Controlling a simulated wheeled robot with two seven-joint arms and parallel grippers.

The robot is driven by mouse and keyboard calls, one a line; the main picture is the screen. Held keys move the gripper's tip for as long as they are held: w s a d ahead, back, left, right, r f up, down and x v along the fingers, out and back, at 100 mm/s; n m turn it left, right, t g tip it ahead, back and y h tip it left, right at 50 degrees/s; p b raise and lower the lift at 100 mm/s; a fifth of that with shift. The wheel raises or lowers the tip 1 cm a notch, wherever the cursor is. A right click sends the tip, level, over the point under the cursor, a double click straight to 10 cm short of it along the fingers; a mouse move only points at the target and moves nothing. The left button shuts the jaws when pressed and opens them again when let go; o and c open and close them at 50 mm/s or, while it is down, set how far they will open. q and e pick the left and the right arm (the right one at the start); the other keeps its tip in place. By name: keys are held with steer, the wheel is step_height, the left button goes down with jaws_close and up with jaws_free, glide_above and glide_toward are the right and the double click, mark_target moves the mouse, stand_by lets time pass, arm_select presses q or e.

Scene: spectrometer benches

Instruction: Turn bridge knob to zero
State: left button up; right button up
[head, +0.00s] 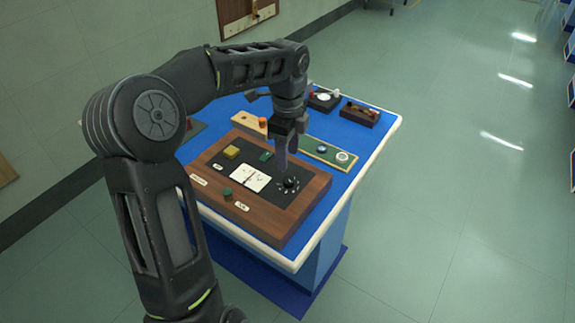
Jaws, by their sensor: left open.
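The bridge is a wooden-framed box with a black panel (222,168) on the blue table. Its dark round knob (290,183) sits at the right of the panel, with pale marks around it. A white meter card (250,178) lies left of the knob. My left gripper (284,174) points down close above the knob, at its left side in the picture; its fingers are small here and I cannot tell whether they touch the knob. It holds nothing that I can see. My right gripper is out of view.
The blue table (350,165) has a pale rim. My left arm hides the table's left side. The floor at right is clear.

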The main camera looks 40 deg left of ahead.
mark_target(288, 179)
arm_select(q)
steer(key=shift+s+d+r, duration=0.1)
steer(key=shift+s+d, duration=0.05)
steer(key=shift+s, duration=0.05)
steer(key=shift+w+f, duration=0.1)
steer(key=shift+f, duration=3.9)
steer(key=shift+c, duration=0.6)
jaws_close()
